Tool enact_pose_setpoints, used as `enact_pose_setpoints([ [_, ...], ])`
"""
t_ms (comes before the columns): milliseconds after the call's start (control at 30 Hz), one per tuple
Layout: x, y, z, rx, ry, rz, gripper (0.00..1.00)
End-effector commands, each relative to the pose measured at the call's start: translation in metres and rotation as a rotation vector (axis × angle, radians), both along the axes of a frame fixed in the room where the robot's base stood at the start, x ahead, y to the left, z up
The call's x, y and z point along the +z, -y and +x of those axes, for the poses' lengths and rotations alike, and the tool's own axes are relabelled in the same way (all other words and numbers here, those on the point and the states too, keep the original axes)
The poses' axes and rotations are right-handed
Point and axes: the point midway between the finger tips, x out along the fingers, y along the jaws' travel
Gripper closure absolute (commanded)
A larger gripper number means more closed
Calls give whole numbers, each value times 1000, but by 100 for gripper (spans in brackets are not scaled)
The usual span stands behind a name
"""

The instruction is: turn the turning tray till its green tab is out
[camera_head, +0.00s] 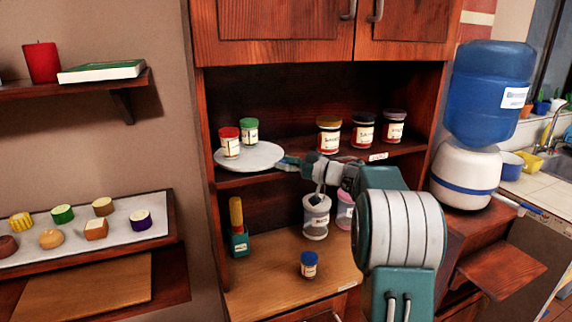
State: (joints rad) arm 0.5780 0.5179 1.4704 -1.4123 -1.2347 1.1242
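The turning tray (262,162) is a round pale disc on the cabinet shelf. A jar with a red lid (230,147) and a jar with a green lid (249,136) stand on it. My gripper (286,162) reaches in from the right, its tip close to the tray's right edge. I cannot tell whether it touches the tray, or whether its fingers are open or shut. I cannot make out a green tab apart from the teal gripper tip; the tray's right edge is partly hidden there.
Several labelled jars (329,138) stand on the shelf right of the tray. Below, a grey-white canister (316,218), a pink one (345,212), a blue-lidded jar (309,265) and a teal holder (239,241) stand on the counter. A water dispenser (468,174) stands at right.

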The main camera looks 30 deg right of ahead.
Motion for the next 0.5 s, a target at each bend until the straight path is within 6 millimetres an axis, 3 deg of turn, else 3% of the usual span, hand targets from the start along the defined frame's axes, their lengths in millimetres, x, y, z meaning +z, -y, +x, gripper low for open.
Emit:
enact_pose_setpoints([
  [367, -1, 1, -1, -1, -2, 0, 34],
  [500, -1, 10, -12, -4, -2, 0, 34],
])
